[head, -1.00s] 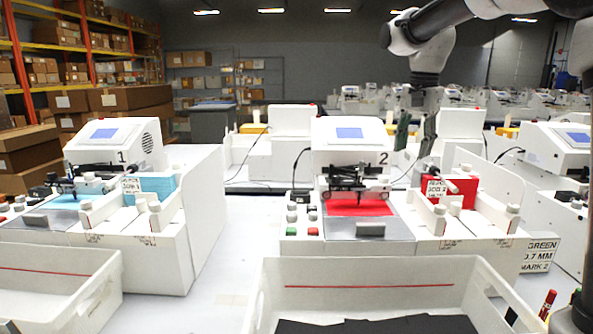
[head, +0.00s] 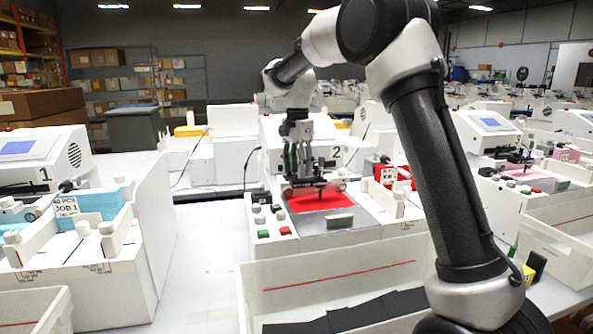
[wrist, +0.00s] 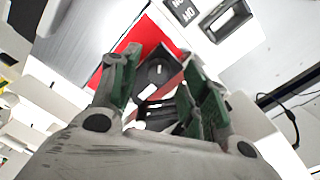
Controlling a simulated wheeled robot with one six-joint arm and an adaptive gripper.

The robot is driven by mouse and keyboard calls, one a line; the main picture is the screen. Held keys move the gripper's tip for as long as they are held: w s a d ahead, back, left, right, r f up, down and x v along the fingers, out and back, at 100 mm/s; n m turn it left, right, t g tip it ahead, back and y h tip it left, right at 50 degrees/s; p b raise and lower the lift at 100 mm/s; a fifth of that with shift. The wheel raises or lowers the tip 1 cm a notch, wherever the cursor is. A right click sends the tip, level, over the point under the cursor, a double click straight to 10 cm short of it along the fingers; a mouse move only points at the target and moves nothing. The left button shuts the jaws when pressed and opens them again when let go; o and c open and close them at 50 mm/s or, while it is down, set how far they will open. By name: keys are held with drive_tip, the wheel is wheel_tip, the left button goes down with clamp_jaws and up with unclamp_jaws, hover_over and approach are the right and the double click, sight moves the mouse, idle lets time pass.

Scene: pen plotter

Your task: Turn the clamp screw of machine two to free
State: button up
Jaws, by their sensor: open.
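Machine two (head: 272,128) stands mid-picture in the head view, with a "2" on its front and a red sheet (head: 320,201) on its bed. My gripper (head: 299,170) is over its pen carriage (head: 312,186), fingers pointing down. In the wrist view my gripper (wrist: 163,92) has its green-padded fingers spread apart. No contact is visible.
A white bin (head: 335,283) with dark sheets stands in front. Machine one (head: 42,160) is at left, with a gap between. A red stack (head: 400,178) is at machine two's right.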

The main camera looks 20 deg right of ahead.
drive_tip(key=shift+f, duration=0.55)
clamp_jaws()
drive_tip(key=shift+n, duration=0.5)
drive_tip(key=n, duration=0.3)
drive_tip(key=shift+n, duration=0.4)
drive_tip(key=n, duration=1)
drive_tip(key=shift+n, duration=0.4)
drive_tip(key=shift+d+n, duration=0.1)
drive_tip(key=shift+n, duration=2.1)
